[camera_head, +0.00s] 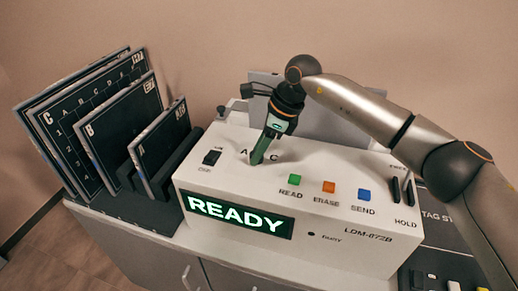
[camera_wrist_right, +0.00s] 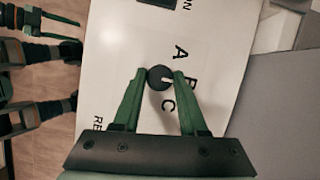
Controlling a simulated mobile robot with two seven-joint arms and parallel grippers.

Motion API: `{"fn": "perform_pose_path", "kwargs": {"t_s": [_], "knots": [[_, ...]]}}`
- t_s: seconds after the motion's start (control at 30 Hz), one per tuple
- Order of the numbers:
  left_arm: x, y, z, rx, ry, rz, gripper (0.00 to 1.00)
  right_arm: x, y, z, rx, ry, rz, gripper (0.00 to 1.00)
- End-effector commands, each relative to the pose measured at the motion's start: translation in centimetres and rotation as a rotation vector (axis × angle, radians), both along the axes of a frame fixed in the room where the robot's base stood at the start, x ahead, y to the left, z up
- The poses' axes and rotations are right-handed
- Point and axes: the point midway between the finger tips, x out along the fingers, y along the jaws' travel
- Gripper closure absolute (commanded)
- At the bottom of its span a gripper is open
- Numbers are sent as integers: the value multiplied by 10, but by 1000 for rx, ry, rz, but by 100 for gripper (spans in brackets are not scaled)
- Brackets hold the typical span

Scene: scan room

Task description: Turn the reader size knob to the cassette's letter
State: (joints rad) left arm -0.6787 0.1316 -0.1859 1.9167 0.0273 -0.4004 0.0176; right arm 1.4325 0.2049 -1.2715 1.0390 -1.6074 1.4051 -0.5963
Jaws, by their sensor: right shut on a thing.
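The white reader (camera_head: 300,190) stands on the counter with a lit READY display (camera_head: 238,215). Its round dark size knob (camera_wrist_right: 159,77) shows in the right wrist view, with the letters A, B and C printed around it. My right gripper (camera_wrist_right: 160,74) is shut on the knob, one green finger on each side. In the head view my right gripper (camera_head: 262,158) hides the knob and the letter B. I cannot tell which letter the knob marks. Dark cassettes lettered C (camera_head: 75,150), B (camera_head: 120,125) and A (camera_head: 160,150) stand in a rack at left. My left gripper (camera_wrist_right: 68,28) is open, away from the reader.
READ (camera_head: 294,180), ERASE (camera_head: 329,187) and SEND (camera_head: 364,195) buttons lie on the reader's top. A keyed device (camera_head: 445,265) stands at the right.

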Motion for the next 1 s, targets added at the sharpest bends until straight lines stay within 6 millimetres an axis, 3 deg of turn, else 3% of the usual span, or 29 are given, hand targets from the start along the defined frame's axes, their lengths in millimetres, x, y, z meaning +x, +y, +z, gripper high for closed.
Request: {"fn": "perform_pose_path", "kwargs": {"t_s": [0.13, 0.17, 0.4, 0.77, 1.0], "knots": [[0, 0, 1, -1, -1, -1, 46, 0, 0, 1, -1, -3, 0, 100], [1, 0, 1, -1, -2, -1, 46, 0, 0, 1, -1, -3, 0, 57], [1, -1, 1, -1, -3, -1, 46, 0, 0, 0, 0, -2, -1, 30], [1, -1, 1, -1, -5, -1, 46, 0, -2, 5, 0, -2, -2, 28], [1, -1, -3, -1, -1, -2, 46, -2, -18, 43, 0, -7, -3, 28]]}}
